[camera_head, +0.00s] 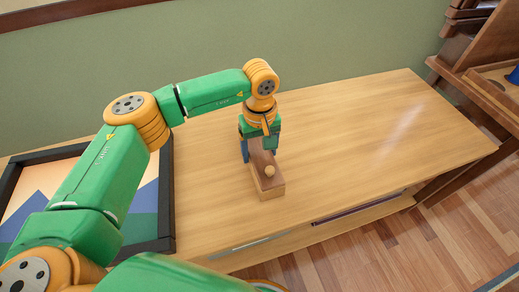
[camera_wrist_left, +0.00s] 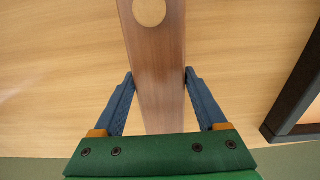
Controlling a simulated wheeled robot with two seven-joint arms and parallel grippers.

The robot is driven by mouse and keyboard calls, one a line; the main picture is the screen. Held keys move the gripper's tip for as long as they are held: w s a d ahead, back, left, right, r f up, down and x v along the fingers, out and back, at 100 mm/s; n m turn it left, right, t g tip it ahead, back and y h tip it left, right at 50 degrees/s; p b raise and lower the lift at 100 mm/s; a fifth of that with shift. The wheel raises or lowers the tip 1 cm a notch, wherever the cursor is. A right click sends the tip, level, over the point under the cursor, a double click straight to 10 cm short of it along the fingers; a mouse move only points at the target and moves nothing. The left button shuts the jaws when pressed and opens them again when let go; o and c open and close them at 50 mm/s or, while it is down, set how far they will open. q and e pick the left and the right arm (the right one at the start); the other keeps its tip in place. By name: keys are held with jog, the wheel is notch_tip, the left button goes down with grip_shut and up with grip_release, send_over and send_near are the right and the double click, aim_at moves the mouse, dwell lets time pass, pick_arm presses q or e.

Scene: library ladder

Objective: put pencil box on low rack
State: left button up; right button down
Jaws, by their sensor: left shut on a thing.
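The pencil box (camera_head: 267,177) is a long wooden box with a darker brown lid and a round pale knob near one end. It is at the middle of the wooden cabinet top (camera_head: 350,130). My left gripper (camera_head: 259,148) is over its far part, shut on its sides. In the left wrist view the blue fingers (camera_wrist_left: 158,90) press against both sides of the brown lid (camera_wrist_left: 155,70), with the knob at the top edge. I cannot tell whether the box touches the top. My right gripper is not in view. I cannot make out a low rack for certain.
A framed picture (camera_head: 166,215) with a dark frame lies at the left of the cabinet top, under my left arm. Wooden furniture (camera_head: 480,85) stands at the right, with a blue object (camera_head: 514,75) on it. The cabinet top's right half is clear. Plank floor lies in front.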

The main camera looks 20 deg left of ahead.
pick_arm(q)
jog(key=shift+f, duration=0.15)
jog(key=o, duration=1.5)
jog(key=shift+r, duration=0.25)
notch_tip(320, 180, up, 12)
jog(key=p, duration=0.2)
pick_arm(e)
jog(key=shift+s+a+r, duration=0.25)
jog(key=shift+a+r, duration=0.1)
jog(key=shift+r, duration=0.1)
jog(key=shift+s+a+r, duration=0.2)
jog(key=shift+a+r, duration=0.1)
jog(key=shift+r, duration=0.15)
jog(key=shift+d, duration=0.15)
